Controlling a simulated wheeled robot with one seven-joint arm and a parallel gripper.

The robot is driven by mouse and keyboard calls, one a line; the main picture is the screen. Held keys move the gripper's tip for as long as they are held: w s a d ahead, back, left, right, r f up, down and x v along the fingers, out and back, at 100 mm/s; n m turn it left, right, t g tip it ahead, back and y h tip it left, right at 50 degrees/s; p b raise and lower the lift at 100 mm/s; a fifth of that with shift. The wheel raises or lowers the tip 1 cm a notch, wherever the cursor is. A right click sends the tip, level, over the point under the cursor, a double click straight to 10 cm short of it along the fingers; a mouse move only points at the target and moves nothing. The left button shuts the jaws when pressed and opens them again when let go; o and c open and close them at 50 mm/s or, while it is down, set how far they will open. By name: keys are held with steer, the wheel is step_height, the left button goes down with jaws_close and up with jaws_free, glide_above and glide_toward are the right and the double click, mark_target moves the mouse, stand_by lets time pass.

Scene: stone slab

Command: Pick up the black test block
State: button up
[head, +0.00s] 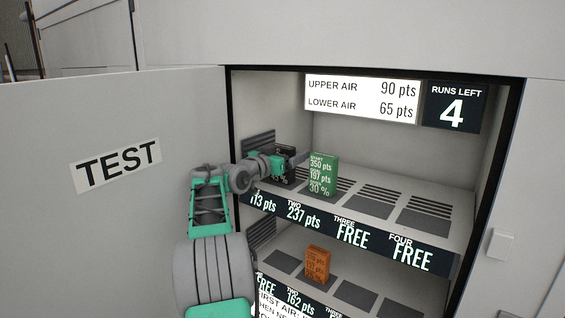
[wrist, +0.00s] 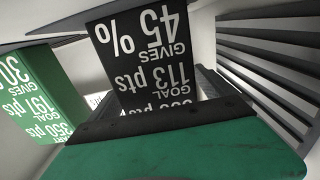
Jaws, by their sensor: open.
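The black test block (head: 288,180) stands on the upper shelf at the far left slot, partly hidden behind my gripper (head: 293,160) in the head view. In the wrist view the black block (wrist: 142,50) is large and upside down, with "45 %", "GIVES" and "113 pts" in white. My gripper is open, close around or beside the block. The wrist view does not make clear whether its fingers touch the block. My gripper's green body fills the bottom of the wrist view.
A green block (head: 323,175) stands just right of the black one, and close at left in the wrist view (wrist: 35,95). An orange block (head: 317,265) stands on the lower shelf. The upper shelf's right slots are empty. An open door labelled TEST (head: 118,165) is at left.

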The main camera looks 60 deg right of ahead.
steer(key=c, duration=2)
steer(key=shift+r, duration=0.1)
